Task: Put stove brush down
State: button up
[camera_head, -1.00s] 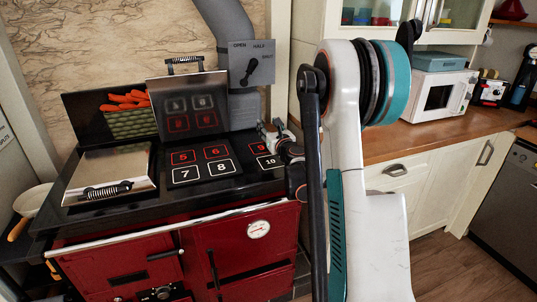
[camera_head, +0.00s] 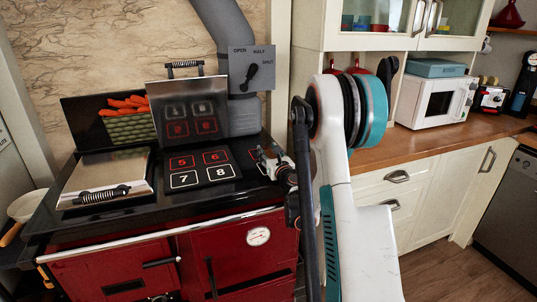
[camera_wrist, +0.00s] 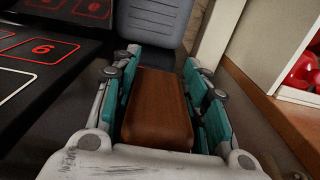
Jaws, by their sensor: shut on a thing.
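The stove brush shows as a brown wooden block (camera_wrist: 158,108) in the wrist view, between the two teal-padded fingers of my gripper (camera_wrist: 160,90). My gripper is shut on it. In the head view my gripper (camera_head: 272,160) is over the right end of the red range's black top (camera_head: 250,142), beside the numbered squares 5 to 8 (camera_head: 203,168). The brush cannot be made out in the head view. Its underside is hidden in the wrist view, so I cannot tell whether it touches anything.
A raised lid (camera_head: 188,112) stands behind the numbered squares. A closed steel lid (camera_head: 105,178) covers the left hob. A green basket of carrots (camera_head: 127,128) sits at the back left. The grey flue pipe (camera_head: 228,30) rises behind. A wooden counter (camera_head: 400,147) lies to the right.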

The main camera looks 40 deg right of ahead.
jog(key=o, duration=1.1)
jog(key=shift+f, duration=0.1)
jog(key=shift+o, duration=0.2)
jog(key=p+v, duration=0.1)
jog(key=v, duration=1)
jog(key=shift+s+p, duration=0.15)
jog(key=shift+p, duration=0.15)
jog(key=shift+s+a, duration=0.2)
jog(key=shift+s, duration=0.15)
